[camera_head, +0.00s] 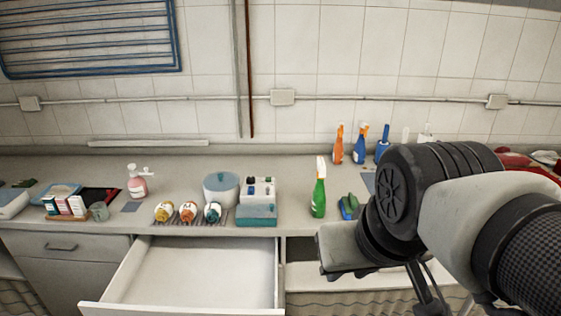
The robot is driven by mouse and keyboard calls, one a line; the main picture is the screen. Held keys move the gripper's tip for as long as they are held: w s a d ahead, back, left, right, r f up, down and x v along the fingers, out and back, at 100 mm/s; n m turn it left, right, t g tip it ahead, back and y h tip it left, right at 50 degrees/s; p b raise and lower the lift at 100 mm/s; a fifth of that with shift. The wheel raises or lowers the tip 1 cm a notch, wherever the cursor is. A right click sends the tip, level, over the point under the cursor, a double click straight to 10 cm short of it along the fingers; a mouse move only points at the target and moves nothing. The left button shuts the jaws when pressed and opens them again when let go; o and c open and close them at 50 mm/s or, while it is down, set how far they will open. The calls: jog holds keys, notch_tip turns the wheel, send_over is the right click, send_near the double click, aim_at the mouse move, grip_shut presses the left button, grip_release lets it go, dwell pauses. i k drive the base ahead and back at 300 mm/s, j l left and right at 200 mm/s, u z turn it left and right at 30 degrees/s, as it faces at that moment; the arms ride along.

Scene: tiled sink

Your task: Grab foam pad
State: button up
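A small green and blue sponge-like pad (348,207) lies on the counter near its front edge, just right of a green spray bottle. It is the thing here that looks most like a foam pad, and its right side is partly hidden by my arm. My arm reaches in from the right, with its end over the counter's front edge, close to the pad in the picture. My gripper (428,291) shows only in part, low in the picture below the arm. Its fingertips are not clear, and I see nothing held.
The green spray bottle (319,188) stands beside the pad. Orange (339,145) and blue (360,145) bottles stand behind. A white drawer (195,272) is pulled open at the front. A teal box (257,214) and several small jars sit left on the counter (285,165).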

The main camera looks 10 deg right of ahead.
aim_at(348, 205)
jog(key=z, duration=0.5)
jog(key=u, duration=0.45)
jog(key=i+l+u, duration=0.15)
jog(key=u, duration=0.25)
jog(key=l+u, duration=0.4)
jog(key=i+l+u, duration=0.1)
jog(key=u, duration=0.35)
jog(key=l+u, duration=0.25)
jog(key=l, duration=1.35)
